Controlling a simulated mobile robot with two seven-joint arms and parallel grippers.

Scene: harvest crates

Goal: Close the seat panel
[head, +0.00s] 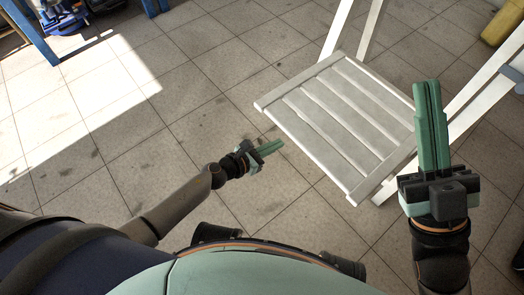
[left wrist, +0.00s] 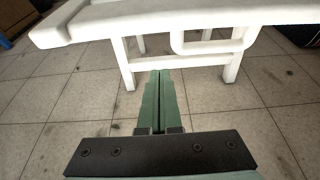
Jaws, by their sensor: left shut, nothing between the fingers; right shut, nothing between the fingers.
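The white slatted seat panel (head: 335,125) belongs to a white folding chair and lies folded out, roughly flat, in the head view. The chair's white frame bars (head: 478,100) rise on its right and far sides. In the left wrist view the seat panel's edge (left wrist: 190,17) crosses the top, with white legs below it. My left gripper (head: 277,146) is shut and empty, low and just left of the seat's near-left edge, apart from it. It also shows in the left wrist view (left wrist: 160,85). My right gripper (head: 429,95) is shut and empty, pointing up in the picture at the seat's right side.
The tiled floor (head: 110,130) is clear to the left of the chair, with a sunlit patch. A blue table frame (head: 38,42) stands at the far left. A yellow object (head: 500,27) lies at the far right, behind the chair.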

